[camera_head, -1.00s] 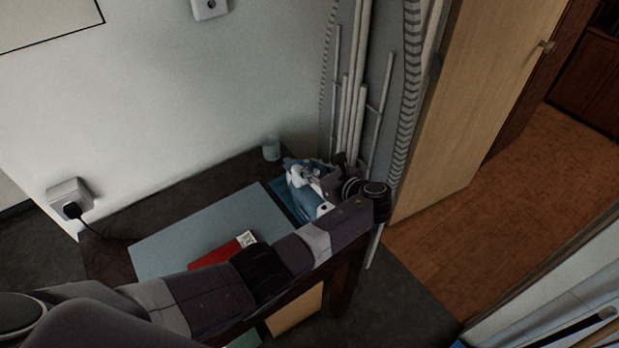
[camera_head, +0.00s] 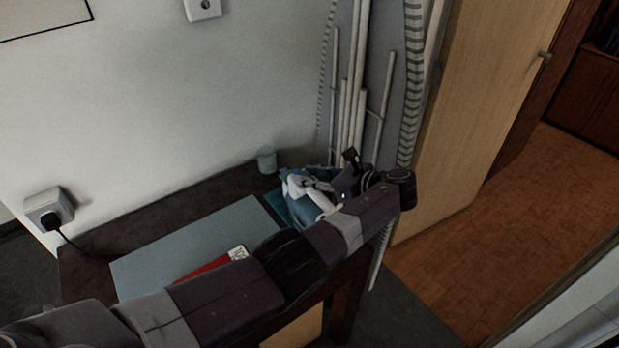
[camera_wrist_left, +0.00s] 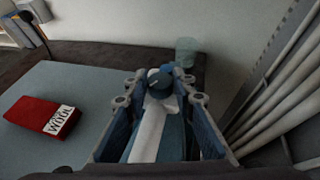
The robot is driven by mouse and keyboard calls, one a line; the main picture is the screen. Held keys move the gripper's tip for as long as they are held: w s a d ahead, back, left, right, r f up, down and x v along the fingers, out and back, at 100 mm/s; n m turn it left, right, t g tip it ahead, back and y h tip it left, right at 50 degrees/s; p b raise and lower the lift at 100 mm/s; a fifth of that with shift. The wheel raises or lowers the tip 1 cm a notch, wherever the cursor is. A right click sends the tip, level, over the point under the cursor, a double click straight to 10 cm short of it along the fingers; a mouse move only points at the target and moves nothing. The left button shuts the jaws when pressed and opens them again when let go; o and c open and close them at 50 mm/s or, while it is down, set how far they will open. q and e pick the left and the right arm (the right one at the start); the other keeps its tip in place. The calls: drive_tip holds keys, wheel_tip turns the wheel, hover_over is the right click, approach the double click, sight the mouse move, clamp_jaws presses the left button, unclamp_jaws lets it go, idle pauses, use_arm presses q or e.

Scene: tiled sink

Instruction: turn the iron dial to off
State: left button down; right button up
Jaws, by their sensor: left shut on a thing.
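The blue and white iron (camera_head: 291,184) stands at the right end of the dark table, partly hidden by my left arm. In the left wrist view, the iron's white and blue body (camera_wrist_left: 147,137) lies between the fingers. Its round dark-teal dial (camera_wrist_left: 160,84) with a pale mark sits between the fingertips; which setting the mark points at is not readable. My left gripper (camera_head: 325,185) is at the iron, and its fingers (camera_wrist_left: 158,82) are shut on it, one on each side. Whether the fingertips press on the dial itself is unclear. My right gripper is not in view.
A grey-blue mat (camera_head: 190,240) with a red wool packet (camera_head: 215,264) covers much of the table. A glass (camera_head: 266,160) stands behind the iron by the wall. A folded ironing board (camera_head: 372,80) leans close on the right, beside an open door (camera_head: 480,110).

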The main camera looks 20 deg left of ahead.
use_arm(q)
drive_tip(key=c, duration=1.6)
unclamp_jaws()
drive_tip(key=shift+r, duration=0.15)
wheel_tip(320, 180, up, 10)
